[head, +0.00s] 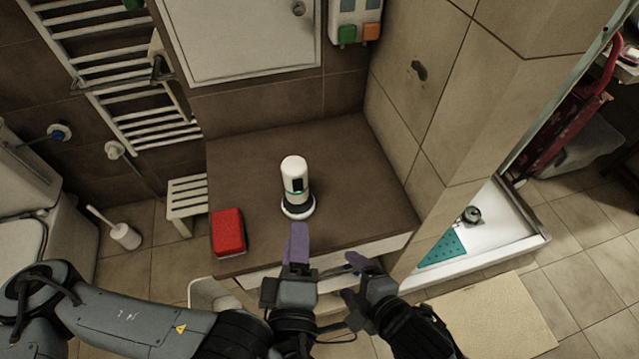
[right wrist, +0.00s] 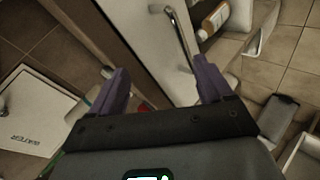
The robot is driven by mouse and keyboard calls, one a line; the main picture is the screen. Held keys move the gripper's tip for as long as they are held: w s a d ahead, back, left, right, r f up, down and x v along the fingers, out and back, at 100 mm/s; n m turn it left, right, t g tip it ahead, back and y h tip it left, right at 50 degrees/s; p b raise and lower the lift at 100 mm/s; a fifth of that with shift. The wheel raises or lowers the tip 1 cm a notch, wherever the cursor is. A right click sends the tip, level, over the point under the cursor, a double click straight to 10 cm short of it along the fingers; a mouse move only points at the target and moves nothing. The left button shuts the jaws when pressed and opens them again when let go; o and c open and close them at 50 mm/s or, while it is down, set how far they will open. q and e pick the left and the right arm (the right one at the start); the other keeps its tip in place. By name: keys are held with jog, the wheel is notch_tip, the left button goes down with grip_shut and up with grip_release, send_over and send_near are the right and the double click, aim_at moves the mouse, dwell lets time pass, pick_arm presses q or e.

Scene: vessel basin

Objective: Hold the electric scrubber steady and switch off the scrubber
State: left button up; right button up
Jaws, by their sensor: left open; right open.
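The electric scrubber (head: 296,186) stands upright on the brown counter (head: 345,165) in the head view. It has a white body, a dark patch on its side and a round white base. My left gripper (head: 299,238) is just in front of the scrubber, apart from it; its purple fingers overlap edge-on, and nothing shows held. My right gripper (head: 352,275) is lower right of the scrubber, over the counter's front edge. Its fingers are spread and empty in the right wrist view (right wrist: 162,85). The scrubber is not clearly visible there.
A red sponge-like block (head: 229,232) lies on the counter, left of the scrubber. A tiled wall (head: 425,90) bounds the counter on the right. A white stool (head: 188,199) and toilet brush (head: 124,235) stand at left. The counter behind the scrubber is clear.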

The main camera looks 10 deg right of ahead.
jog(key=w+d+r+t, duration=0.2)
jog(key=w+r+t, duration=0.1)
jog(key=w+r, duration=0.4)
notch_tip(320, 180, up, 7)
jog(key=n+y, duration=0.9)
jog(key=n, duration=1.8)
send_over(306, 200)
jog(key=v, duration=0.4)
jog(key=shift+w+a+r, duration=0.15)
jog(key=shift+r, duration=0.05)
jog(key=shift+w+f+n+g, duration=0.1)
jog(key=shift+f+n+g, duration=0.2)
jog(key=shift+f, duration=0.2)
notch_tip(306, 200, down, 7)
jog(key=x, duration=0.5)
jog(key=shift+w+a+r, duration=0.1)
jog(key=shift+a, duration=0.05)
jog(key=shift+x, duration=1.05)
jog(key=shift+c, duration=0.3)
